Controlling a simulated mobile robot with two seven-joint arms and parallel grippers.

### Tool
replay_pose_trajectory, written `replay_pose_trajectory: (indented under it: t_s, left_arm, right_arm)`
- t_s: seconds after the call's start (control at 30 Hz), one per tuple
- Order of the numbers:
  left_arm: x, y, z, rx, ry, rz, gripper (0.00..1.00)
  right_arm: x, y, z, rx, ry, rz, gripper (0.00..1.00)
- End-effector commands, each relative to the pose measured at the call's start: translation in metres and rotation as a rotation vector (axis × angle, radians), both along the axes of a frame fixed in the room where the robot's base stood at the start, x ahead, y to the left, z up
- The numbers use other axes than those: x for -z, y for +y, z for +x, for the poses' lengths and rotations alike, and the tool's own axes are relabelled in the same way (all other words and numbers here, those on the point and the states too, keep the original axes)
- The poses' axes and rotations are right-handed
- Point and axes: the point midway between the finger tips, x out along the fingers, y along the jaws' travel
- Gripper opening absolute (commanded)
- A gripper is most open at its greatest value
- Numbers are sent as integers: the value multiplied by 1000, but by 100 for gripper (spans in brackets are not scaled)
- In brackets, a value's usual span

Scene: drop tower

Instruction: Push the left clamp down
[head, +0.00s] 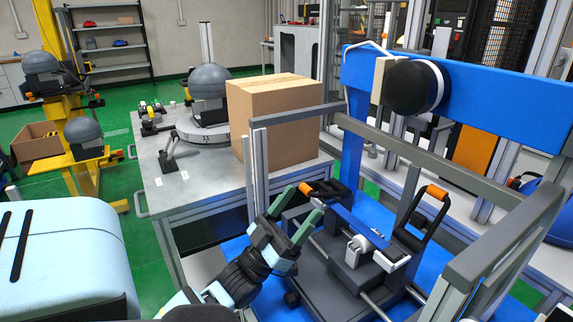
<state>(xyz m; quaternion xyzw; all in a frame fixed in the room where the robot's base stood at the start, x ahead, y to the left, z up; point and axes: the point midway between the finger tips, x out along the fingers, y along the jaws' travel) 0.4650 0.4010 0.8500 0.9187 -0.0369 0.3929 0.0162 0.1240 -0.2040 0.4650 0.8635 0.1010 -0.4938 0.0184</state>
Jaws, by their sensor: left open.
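The left clamp (328,192) is a black lever with an orange tip (306,188) at the left side of the dark fixture. Its orange tip points left, toward my gripper. My left gripper (301,203) is open, with green fingers pointing up and right. Its fingertips are close to the orange tip in the picture; I cannot tell whether they touch. The right clamp (426,212) is a black lever with an orange tip, standing up at the fixture's right side. A blue bar (352,222) lies across the fixture between the clamps. My right gripper is not in view.
A grey metal frame (500,235) stands in front and to the right of the fixture. A thin upright post (259,165) rises just behind my left gripper. A cardboard box (275,120) stands on the grey table (215,180). A blue beam (490,100) crosses behind.

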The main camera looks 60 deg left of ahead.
Motion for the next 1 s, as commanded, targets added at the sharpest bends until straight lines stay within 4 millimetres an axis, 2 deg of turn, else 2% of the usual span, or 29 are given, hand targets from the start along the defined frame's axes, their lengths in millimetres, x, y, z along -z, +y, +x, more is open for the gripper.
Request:
replay_pose_trajectory:
  t_s: [0.2, 0.4, 1.0]
  left_arm:
    - [-5, -27, -32, 1, 0, -2, 71]
    - [-6, -42, -48, 1, 1, -1, 71]
    - [-6, -45, -52, 0, 0, 0, 71]
  right_arm:
    - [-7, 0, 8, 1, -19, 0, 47]
    - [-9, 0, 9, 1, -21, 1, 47]
    - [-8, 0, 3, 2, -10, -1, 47]
